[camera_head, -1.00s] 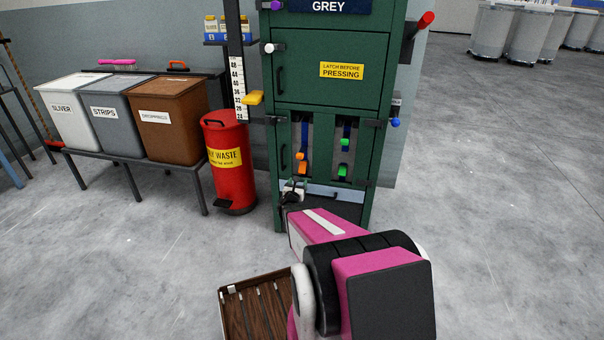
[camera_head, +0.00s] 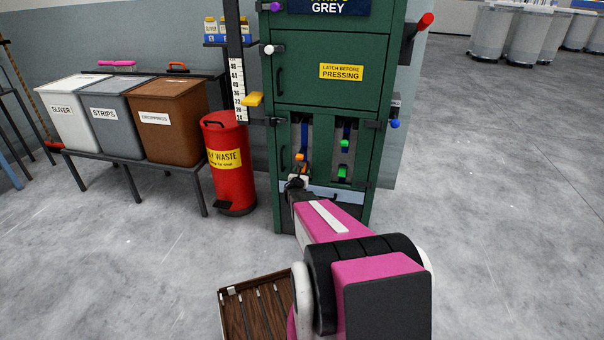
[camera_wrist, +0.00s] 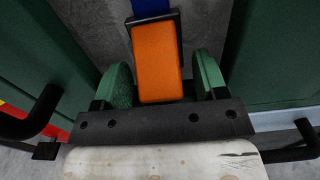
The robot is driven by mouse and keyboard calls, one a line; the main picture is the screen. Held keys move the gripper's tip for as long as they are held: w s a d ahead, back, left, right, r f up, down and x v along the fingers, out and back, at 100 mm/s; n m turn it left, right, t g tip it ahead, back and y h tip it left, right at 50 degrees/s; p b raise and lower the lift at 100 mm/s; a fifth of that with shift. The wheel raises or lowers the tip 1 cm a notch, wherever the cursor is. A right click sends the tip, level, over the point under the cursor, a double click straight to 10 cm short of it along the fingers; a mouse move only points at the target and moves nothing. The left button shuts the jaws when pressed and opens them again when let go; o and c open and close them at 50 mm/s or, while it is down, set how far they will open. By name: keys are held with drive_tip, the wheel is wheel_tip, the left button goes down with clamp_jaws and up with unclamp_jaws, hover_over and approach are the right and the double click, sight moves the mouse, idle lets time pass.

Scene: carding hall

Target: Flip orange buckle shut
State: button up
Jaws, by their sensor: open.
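The orange buckle shows in the head view as an orange upper piece (camera_head: 300,157) on a blue strap in the left opening of the green press. Its lower part is hidden behind my gripper (camera_head: 298,181). In the wrist view, an orange block (camera_wrist: 157,62) with a dark frame hangs below a blue strap (camera_wrist: 151,8). My gripper is open, with one green finger pad on each side of the block.
A green buckle (camera_head: 343,172) hangs in the opening to the right. The green press (camera_head: 327,95) has dark handles and a pale bar (camera_head: 335,195) below the openings. A red waste bin (camera_head: 226,170) and lidded bins stand left.

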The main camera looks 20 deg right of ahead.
drive_tip(key=shift+w+d, duration=0.1)
drive_tip(key=c, duration=0.9)
drive_tip(key=shift+w+d+f+t+h, duration=0.15)
drive_tip(key=shift+w+f+t+h, duration=0.2)
drive_tip(key=shift+t+h, duration=0.55)
drive_tip(key=shift+t, duration=0.3)
drive_tip(key=o, duration=0.9)
drive_tip(key=v, duration=1)
drive_tip(key=shift+s, duration=0.35)
